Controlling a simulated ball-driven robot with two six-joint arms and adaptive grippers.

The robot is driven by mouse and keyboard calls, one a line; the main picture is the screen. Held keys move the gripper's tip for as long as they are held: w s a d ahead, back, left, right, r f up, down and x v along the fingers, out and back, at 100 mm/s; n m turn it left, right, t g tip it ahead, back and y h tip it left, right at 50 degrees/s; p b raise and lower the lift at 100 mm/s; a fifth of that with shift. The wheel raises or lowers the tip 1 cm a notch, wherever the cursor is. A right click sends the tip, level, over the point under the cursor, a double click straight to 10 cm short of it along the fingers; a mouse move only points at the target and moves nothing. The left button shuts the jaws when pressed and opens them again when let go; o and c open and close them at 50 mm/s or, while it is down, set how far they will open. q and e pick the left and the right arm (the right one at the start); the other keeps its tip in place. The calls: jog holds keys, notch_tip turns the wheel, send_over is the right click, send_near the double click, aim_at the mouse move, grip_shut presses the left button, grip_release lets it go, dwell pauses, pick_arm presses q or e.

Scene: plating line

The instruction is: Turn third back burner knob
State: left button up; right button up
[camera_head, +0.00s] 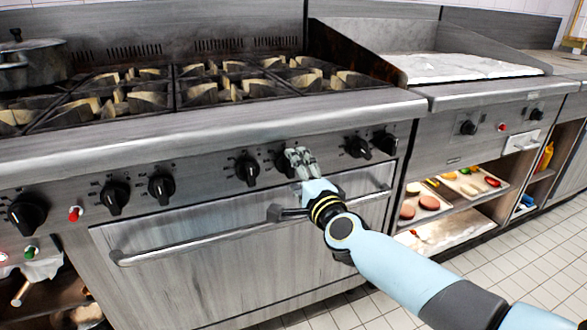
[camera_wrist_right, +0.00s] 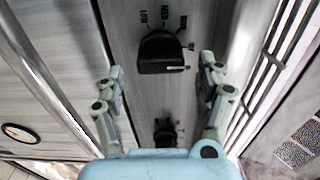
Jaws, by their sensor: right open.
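A row of black stove knobs runs along the range's front panel. My right gripper (camera_head: 300,160) is at the panel in front of one knob (camera_head: 284,161), which it partly hides in the head view. In the right wrist view a black knob (camera_wrist_right: 162,52) with printed marks around it shows ahead, between the two spread fingers of the gripper (camera_wrist_right: 161,70). The fingers are open, and I cannot tell whether they touch it. A second knob (camera_wrist_right: 165,132) shows lower in that view. Which knob is the third back burner's is not marked. My left gripper is not in view.
Other knobs stand left (camera_head: 247,170) and right (camera_head: 358,147) of the gripper. The oven door handle (camera_head: 200,246) runs just below the panel. Burner grates (camera_head: 225,84) and a pot (camera_head: 30,65) are above. A griddle (camera_head: 460,67) and food shelves (camera_head: 455,209) are at the right.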

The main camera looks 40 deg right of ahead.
jog(key=v, duration=0.9)
jog(key=shift+s, duration=0.3)
jog(key=s+a+f+n+g+y, duration=0.1)
jog(key=s+f+n+g, duration=0.3)
jog(key=f, duration=0.6)
jog(key=s+a+f+n+g+y, duration=0.1)
jog(key=s+f+n, duration=0.1)
jog(key=s+f, duration=0.65)
jog(key=s+a+f+n+g+y, duration=0.1)
jog(key=s+f+n+g, duration=0.25)
jog(key=f, duration=0.85)
jog(key=s+f+n+g, duration=0.2)
jog(key=s+f+n, duration=0.2)
jog(key=s, duration=0.6)
jog(key=s+f+n+g, duration=0.3)
jog(key=s+f, duration=0.2)
jog(key=s, duration=0.5)
jog(key=s+f+n+g, duration=0.3)
jog(key=s+f+n, duration=0.1)
jog(key=s, duration=0.6)
jog(key=shift+s+f+n+y, duration=0.2)
jog(key=shift+f+n+y, duration=0.05)
jog(key=shift+n+y, duration=0.1)
jog(key=shift+g, duration=0.25)
